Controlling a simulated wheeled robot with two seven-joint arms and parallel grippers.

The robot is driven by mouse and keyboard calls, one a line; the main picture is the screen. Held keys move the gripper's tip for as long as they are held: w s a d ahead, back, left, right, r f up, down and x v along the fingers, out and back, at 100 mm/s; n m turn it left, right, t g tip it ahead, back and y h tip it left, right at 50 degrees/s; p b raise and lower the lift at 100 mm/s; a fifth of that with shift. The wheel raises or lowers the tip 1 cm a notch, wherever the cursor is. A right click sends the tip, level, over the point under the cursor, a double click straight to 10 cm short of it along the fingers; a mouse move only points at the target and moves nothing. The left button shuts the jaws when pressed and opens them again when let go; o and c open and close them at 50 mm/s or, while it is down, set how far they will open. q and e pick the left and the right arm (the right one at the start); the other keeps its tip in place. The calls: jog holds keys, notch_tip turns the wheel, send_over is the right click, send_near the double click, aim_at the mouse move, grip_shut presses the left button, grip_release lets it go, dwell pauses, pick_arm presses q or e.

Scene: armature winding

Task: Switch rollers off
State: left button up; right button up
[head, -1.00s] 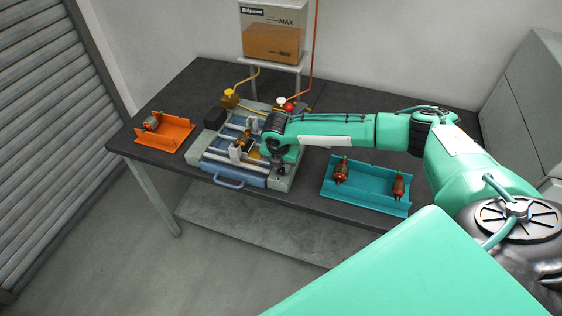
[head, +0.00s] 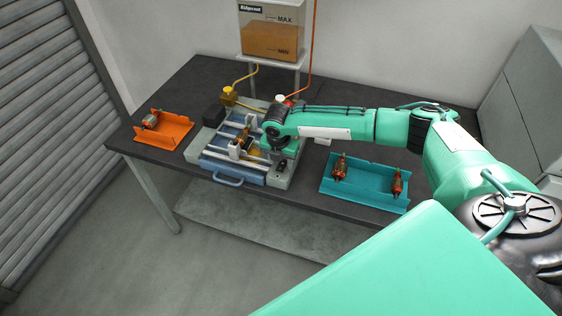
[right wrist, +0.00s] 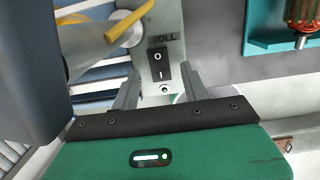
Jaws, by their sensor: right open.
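The roller switch (right wrist: 160,66) is a black rocker marked O and I under the lettering "ROLL". It sits on the grey side panel (right wrist: 160,28) of the winding machine in the right wrist view. I cannot tell which side is pressed in. My right gripper (right wrist: 162,88) is open and empty, with its fingers on either side of the switch's lower end in that view. I cannot tell whether they touch the panel. In the head view the machine (head: 222,165) stands mid-table and my right wrist (head: 276,130) hangs over its right side. My left gripper is not in view.
A teal tray (head: 365,198) with armatures is at the right. A container (head: 270,45) with amber liquid stands behind, with hoses to the machine. The table's front edge is mostly clear.

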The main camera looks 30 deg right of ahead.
notch_tip(320, 180, up, 13)
jog(key=s+a+b, duration=0.1)
jog(key=b, duration=0.2)
jog(key=shift+a, duration=0.15)
